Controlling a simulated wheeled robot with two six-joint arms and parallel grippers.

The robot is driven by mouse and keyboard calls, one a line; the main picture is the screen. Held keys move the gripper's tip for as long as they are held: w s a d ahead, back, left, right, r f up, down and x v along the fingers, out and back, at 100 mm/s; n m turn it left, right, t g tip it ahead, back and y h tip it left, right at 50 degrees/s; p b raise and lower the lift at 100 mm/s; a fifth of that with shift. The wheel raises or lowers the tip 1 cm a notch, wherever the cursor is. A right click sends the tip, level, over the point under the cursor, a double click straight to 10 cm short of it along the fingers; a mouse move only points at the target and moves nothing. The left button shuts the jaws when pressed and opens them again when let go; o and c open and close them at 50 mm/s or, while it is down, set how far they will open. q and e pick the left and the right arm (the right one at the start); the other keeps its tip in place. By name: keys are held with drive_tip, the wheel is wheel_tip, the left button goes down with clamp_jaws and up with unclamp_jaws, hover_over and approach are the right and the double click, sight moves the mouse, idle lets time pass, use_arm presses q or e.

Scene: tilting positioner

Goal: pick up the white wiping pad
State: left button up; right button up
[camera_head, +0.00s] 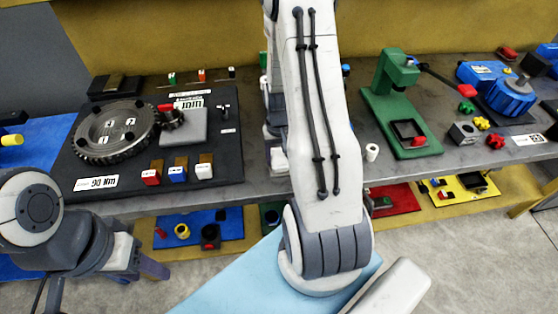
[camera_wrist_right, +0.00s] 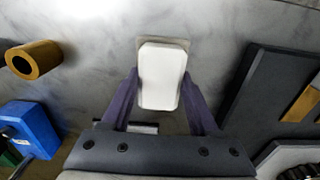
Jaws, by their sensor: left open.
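The white wiping pad (camera_wrist_right: 162,76) is a rounded white block on a thin beige base, seen in the right wrist view on the grey bench top. My right gripper (camera_wrist_right: 161,78) has its two purple fingers on either side of it, very close to its long sides. I cannot tell whether the fingers press on it. In the head view my right arm hides most of this gripper; a small white patch (camera_head: 278,158) beside the arm may be the pad. My left gripper (camera_head: 150,268) is open and empty at the lower left, in front of the bench.
A black board (camera_head: 90,180) with a gear (camera_head: 115,130) lies left on the bench. A green press (camera_head: 395,105) and blue machine (camera_head: 500,85) stand right. A brass ring (camera_wrist_right: 34,59) and blue block (camera_wrist_right: 30,128) are left of the pad in the wrist view.

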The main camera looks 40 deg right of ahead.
sight(279, 156)
clamp_jaws()
drive_tip(key=shift+r, duration=0.1)
drive_tip(key=shift+r, duration=0.65)
wheel_tip(279, 156, up, 3)
drive_tip(key=shift+f+b, duration=0.1)
drive_tip(key=shift+b, duration=0.35)
drive_tip(key=s+d+r, duration=0.1)
drive_tip(key=s+r, duration=0.2)
drive_tip(key=s, duration=0.2)
drive_tip(key=s+d+r+b, duration=0.1)
drive_tip(key=s+r, duration=0.2)
drive_tip(key=s, duration=0.3)
drive_tip(key=shift+s+r, duration=0.3)
drive_tip(key=shift+r, duration=0.05)
